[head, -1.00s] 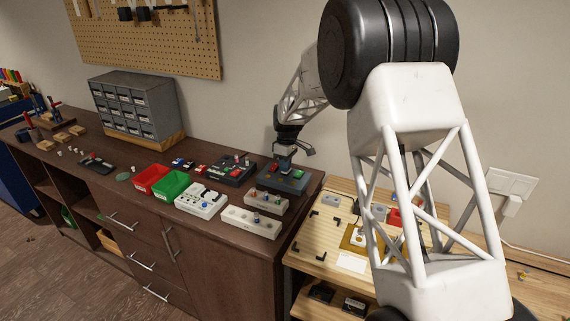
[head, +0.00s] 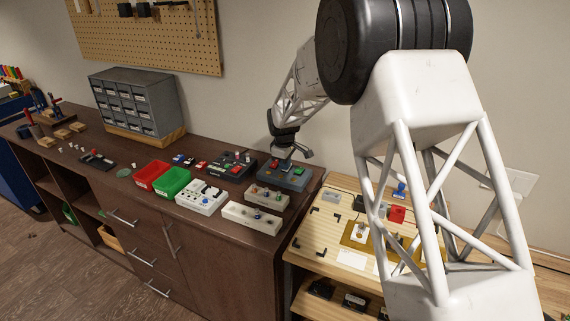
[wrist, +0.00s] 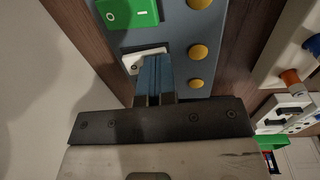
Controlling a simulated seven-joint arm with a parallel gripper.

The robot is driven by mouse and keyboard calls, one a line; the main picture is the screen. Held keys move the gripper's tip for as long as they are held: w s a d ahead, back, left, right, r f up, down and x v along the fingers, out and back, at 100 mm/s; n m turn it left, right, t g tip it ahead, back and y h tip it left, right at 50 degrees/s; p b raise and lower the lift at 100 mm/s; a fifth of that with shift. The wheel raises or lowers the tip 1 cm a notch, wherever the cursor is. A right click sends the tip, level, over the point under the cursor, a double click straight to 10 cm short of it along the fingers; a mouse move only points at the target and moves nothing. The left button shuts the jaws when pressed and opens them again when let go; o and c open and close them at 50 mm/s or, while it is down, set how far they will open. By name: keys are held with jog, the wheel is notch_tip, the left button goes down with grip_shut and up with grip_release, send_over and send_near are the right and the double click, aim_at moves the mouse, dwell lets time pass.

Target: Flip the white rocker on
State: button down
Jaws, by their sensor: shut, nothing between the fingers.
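The white rocker (wrist: 140,60) sits in a blue-grey panel (wrist: 178,28) in the wrist view, beside a green rocker (wrist: 127,12). My gripper (wrist: 153,60) is shut and empty, its fingertips over the white rocker's edge and hiding part of it. I cannot tell whether the tips touch it or which way it is tilted. In the head view my gripper (head: 282,156) is at the blue-grey control box (head: 297,184) at the right end of the dark cabinet. The white rocker cannot be made out there.
Yellow round knobs (wrist: 197,52) line the panel beside the rocker. A cream switch box (head: 251,217), a white switch box (head: 200,198), a black control box (head: 231,166) and green (head: 171,184) and red (head: 152,175) bins stand close by. A wooden bench (head: 318,244) is to the right.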

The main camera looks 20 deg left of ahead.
jog(key=shift+s+d+f, duration=0.1)
jog(key=shift+s+f, duration=0.05)
jog(key=shift+f, duration=0.35)
jog(key=shift+s+d+f, duration=0.1)
jog(key=shift+s+f, duration=0.05)
jog(key=shift+f, duration=0.3)
jog(key=shift+w, duration=0.2)
jog(key=shift+w+r, duration=0.25)
jog(key=shift+w, duration=0.45)
notch_tip(320, 180, up, 16)
jog(key=shift+s+a+f, duration=0.25)
jog(key=shift+s+a, duration=0.05)
jog(key=shift+s, duration=0.15)
jog(key=shift+d, duration=0.1)
